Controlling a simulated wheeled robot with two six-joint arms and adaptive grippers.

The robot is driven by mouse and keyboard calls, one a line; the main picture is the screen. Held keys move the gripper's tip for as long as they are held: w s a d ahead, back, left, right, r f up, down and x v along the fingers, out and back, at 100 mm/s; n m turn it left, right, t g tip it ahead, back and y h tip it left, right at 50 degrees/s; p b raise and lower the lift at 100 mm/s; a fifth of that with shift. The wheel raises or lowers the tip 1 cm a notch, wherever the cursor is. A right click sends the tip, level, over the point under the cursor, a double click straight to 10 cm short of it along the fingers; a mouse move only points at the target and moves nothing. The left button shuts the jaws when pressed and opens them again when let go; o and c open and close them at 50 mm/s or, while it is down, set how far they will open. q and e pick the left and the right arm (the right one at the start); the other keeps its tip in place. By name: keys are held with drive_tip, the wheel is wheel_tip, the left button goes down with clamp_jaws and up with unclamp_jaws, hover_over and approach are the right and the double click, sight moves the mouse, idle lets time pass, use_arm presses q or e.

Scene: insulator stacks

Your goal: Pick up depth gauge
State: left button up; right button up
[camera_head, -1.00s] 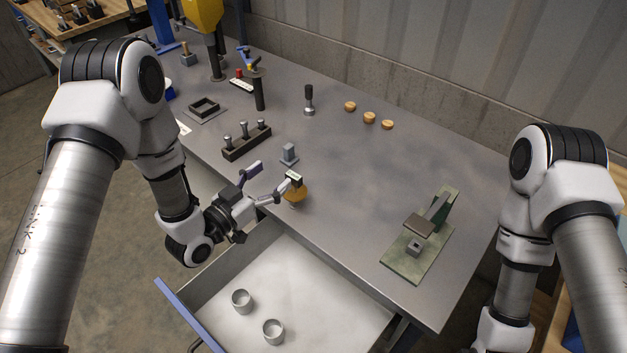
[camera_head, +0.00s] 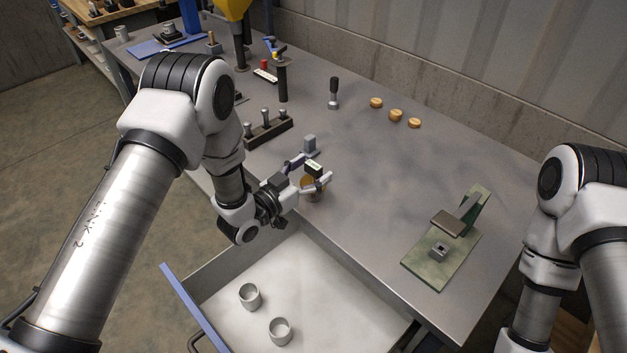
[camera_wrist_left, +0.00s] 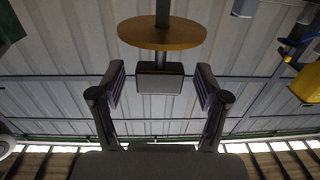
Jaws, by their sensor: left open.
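The depth gauge (camera_head: 313,168) stands near the table's front edge, with a small display box on top and an amber disc below it. It also shows in the left wrist view, where its dark box (camera_wrist_left: 160,78) lies between the two fingers and the amber disc (camera_wrist_left: 162,33) lies beyond. My left gripper (camera_head: 312,170) is open, with its fingers on either side of the box. In the wrist view gaps show between the box and both fingers. My right arm shows at the right, but its gripper is out of view.
An open drawer (camera_head: 300,262) with two grey cups (camera_head: 249,296) lies below the front edge. A green press (camera_head: 437,250) is at the right. Clear tabletop lies between.

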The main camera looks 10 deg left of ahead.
use_arm(q)
drive_tip(key=shift+w+d, duration=0.25)
drive_tip(key=shift+w, duration=0.1)
clamp_jaws()
drive_tip(key=shift+r, duration=0.1)
